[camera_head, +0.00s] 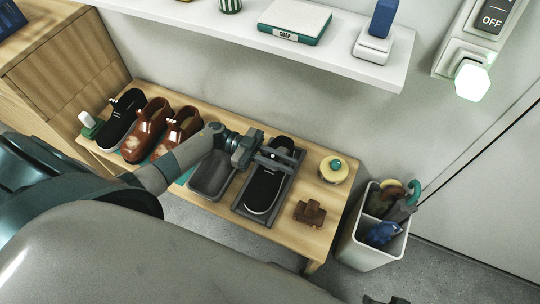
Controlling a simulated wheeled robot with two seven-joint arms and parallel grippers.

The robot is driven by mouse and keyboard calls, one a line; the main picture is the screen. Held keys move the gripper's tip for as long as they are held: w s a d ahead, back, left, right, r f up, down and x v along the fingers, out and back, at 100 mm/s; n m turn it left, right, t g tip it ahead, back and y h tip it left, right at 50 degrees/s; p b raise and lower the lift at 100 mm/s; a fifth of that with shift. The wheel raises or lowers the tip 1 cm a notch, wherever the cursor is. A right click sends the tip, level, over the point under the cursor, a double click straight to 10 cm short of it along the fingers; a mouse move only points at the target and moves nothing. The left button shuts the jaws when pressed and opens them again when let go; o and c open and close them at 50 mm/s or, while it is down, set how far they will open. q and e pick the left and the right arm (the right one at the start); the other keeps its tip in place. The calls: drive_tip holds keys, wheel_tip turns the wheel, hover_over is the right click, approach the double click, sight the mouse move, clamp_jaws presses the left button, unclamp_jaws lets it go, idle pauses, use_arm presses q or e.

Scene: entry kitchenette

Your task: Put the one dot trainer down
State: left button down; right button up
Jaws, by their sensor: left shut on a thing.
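A black trainer (262,188) with a pale sole edge lies lengthwise in or just over the right dark grey shoe tray (239,206) on the wooden bench. I cannot tell whether its sole touches the tray floor. No dot mark can be made out on it. My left gripper (272,158) reaches in from the left and is shut on the trainer near its far end, hiding part of it. Another black shoe (121,122) with pale marks stands at the bench's left end. A dark shape at the bottom edge may be my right gripper (385,300), mostly cut off.
The left grey tray (211,180) looks empty, partly under my arm. Brown shoes (146,127) stand left of it. A round yellow tin (334,169) and a brown brush-like block (310,212) sit right of the trainer. A white bin (366,252) stands beside the bench. A shelf (340,62) overhangs behind.

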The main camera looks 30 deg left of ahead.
use_arm(q)
drive_tip(key=shift+r, duration=0.15)
idle(0.8)
drive_tip(key=shift+r, duration=0.6)
wheel_tip(320, 180, up, 9)
drive_tip(key=p, duration=0.1)
drive_tip(key=shift+f+p, duration=0.2)
drive_tip(key=shift+p, duration=0.2)
use_arm(e)
drive_tip(key=f, duration=0.3)
drive_tip(key=shift+w+d+f+g, duration=0.2)
drive_tip(key=shift+d+f+g, duration=0.1)
drive_tip(key=shift+f, duration=0.1)
use_arm(q)
drive_tip(key=shift+d+r, duration=0.1)
